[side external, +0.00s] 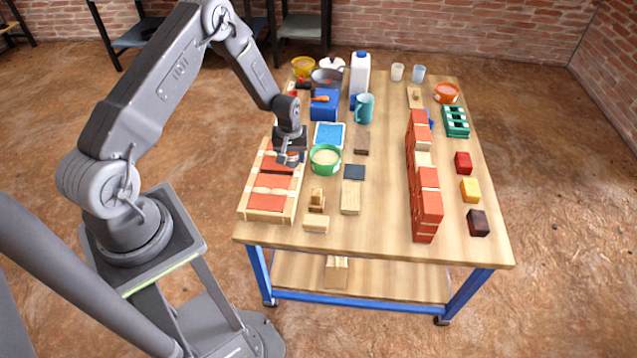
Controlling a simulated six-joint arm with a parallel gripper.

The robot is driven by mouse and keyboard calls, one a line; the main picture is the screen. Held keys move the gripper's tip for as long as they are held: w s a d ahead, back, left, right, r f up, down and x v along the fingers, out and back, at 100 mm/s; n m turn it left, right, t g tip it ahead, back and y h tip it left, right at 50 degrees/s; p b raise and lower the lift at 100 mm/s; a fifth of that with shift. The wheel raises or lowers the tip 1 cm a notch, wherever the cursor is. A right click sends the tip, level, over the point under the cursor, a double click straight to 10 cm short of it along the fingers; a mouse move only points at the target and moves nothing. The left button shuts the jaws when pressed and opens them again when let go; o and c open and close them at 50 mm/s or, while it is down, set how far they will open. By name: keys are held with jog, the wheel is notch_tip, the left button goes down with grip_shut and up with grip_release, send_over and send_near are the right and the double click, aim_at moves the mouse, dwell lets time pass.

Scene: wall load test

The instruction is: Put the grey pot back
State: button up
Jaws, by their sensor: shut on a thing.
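My gripper (289,158) points down over the wooden crate of red bricks (268,205), at the left side of the table. It is shut on a small greyish thing, largely hidden by the fingers, with orange showing around it. I cannot tell whether this is a grey pot. A larger grey pot-like vessel (327,78) stands at the back left of the table, behind a blue box (324,104), apart from my gripper.
A green bowl of pale stuff (325,160) stands close right of my gripper. A blue tray (329,135), a teal jug (364,108) and a white bottle (360,75) stand behind. A red brick wall (424,185) runs along the right.

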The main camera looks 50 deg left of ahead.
jog(key=w+d+f, duration=0.2)
jog(key=d, duration=0.1)
jog(key=w+d+f, duration=0.3)
jog(key=shift+w+d, duration=0.1)
jog(key=shift+w, duration=0.15)
jog(key=shift+f, duration=1.95)
jog(key=o, duration=0.9)
jog(key=shift+f, duration=0.2)
jog(key=shift+o, duration=0.2)
